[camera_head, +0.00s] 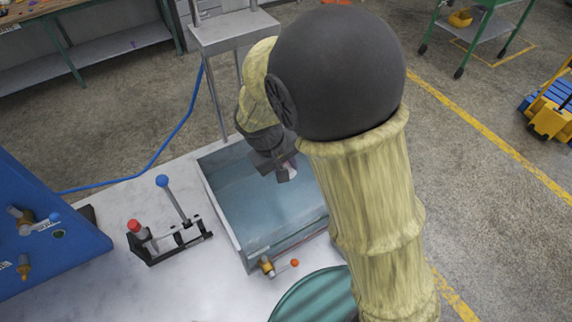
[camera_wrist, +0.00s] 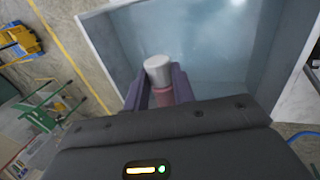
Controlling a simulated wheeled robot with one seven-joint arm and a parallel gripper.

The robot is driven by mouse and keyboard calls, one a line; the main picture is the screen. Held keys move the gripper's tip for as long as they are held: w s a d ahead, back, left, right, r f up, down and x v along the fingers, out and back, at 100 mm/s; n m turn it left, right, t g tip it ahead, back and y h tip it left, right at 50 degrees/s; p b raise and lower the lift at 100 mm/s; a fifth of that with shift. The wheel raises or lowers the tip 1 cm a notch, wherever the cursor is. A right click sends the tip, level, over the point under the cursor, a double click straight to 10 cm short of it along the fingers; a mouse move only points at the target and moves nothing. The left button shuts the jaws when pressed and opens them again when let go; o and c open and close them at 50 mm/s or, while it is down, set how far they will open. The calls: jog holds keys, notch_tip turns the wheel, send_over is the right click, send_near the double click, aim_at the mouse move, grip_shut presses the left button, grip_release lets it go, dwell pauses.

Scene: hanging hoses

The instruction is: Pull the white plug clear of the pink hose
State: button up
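The white plug (camera_wrist: 158,70) is a short pale cylinder at the end of the pink hose (camera_wrist: 162,97) in the wrist view. The two look joined end to end, with no gap visible. My gripper (camera_wrist: 160,84) has its purple fingers along both sides of them, with the pink part nearer the palm. Whether the fingers press on them cannot be told. In the head view, my gripper (camera_head: 280,166) is above the grey tank, with a small pinkish-white bit (camera_head: 288,174) at its tips. The rest of the hose is hidden.
The open tank (camera_head: 232,215) has a pale blue inside and a raised rim. A black valve stand (camera_head: 180,240) with a blue-knobbed lever is to its left. A brass valve (camera_head: 267,266) is at its front. A blue panel (camera_head: 50,250) is at far left.

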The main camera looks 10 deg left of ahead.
jog(key=shift+s+d, duration=0.4)
dwell(1.0)
jog(key=shift+s, duration=0.2)
jog(key=shift+s+d, duration=0.1)
jog(key=shift+s+d+b, duration=0.7)
jog(key=shift+s+d, duration=0.55)
jog(key=shift+s, duration=0.3)
dwell(0.3)
jog(key=shift+s+d+r+p, duration=0.5)
jog(key=shift+s+r, duration=0.15)
jog(key=shift+r, duration=0.1)
jog(key=shift+s+d+r+p, duration=0.45)
jog(key=shift+s+r, duration=0.15)
jog(key=shift+r, duration=0.15)
